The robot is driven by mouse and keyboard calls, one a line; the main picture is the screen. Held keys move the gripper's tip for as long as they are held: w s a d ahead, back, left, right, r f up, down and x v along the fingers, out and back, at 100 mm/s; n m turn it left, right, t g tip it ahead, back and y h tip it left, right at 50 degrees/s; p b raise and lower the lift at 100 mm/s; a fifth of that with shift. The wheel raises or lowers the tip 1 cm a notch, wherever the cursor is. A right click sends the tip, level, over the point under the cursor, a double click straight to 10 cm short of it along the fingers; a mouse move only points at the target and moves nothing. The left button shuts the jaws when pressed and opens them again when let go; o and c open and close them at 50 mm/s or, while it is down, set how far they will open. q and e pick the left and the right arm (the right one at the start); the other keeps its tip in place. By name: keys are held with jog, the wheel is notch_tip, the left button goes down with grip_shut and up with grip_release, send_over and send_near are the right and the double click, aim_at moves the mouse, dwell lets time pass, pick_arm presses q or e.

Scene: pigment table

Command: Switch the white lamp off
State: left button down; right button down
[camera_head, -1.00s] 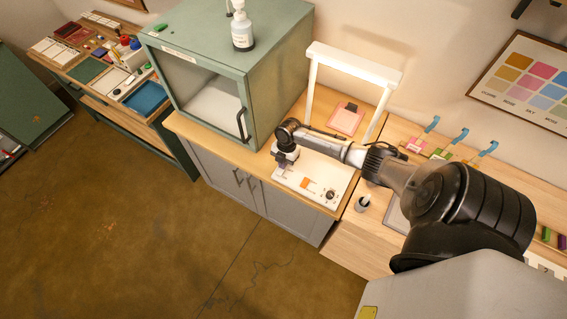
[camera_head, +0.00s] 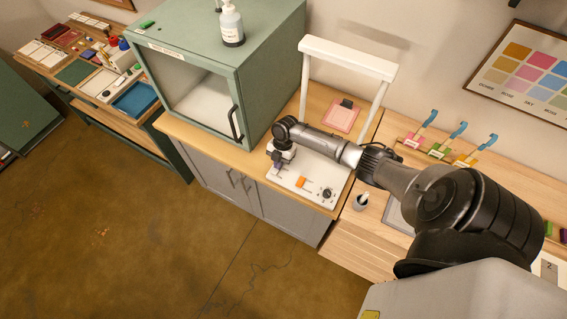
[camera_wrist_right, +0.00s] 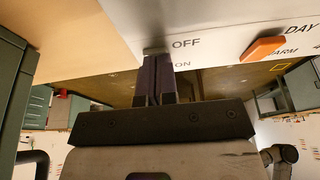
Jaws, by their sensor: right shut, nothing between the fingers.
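The white lamp has an arch-shaped frame (camera_head: 347,58) and a flat white base (camera_head: 312,184) on the wooden worktop. The base carries an orange switch (camera_head: 301,182) and a dark round knob (camera_head: 327,193). My right gripper (camera_head: 278,164) points down at the left end of the base. In the right wrist view its dark fingers (camera_wrist_right: 155,75) are shut and empty, beside the OFF and ON labels. A small grey switch tab (camera_wrist_right: 154,50) shows at their tips, level with OFF; the fingers partly hide it. Touching cannot be told. My left gripper is out of view.
A green cabinet (camera_head: 268,95) with a pump bottle (camera_head: 231,25) on top stands just left of the lamp. A pink pad (camera_head: 341,116) lies behind the base. A small cup (camera_head: 361,202) and blue-handled tools (camera_head: 430,117) are to the right.

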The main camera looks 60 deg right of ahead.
jog(key=shift+a, duration=0.15)
jog(key=shift+a+r+p, duration=0.3)
jog(key=shift+a+p, duration=0.35)
jog(key=shift+a, duration=0.1)
jog(key=shift+r, duration=0.2)
jog(key=p+v, duration=0.3)
jog(key=shift+a+r, duration=0.15)
jog(key=shift+r, duration=0.2)
jog(key=d+b+v, duration=0.1)
jog(key=v, duration=0.8)
jog(key=shift+d+b, duration=0.3)
jog(key=shift+d, duration=0.25)
jog(key=shift+r, duration=0.1)
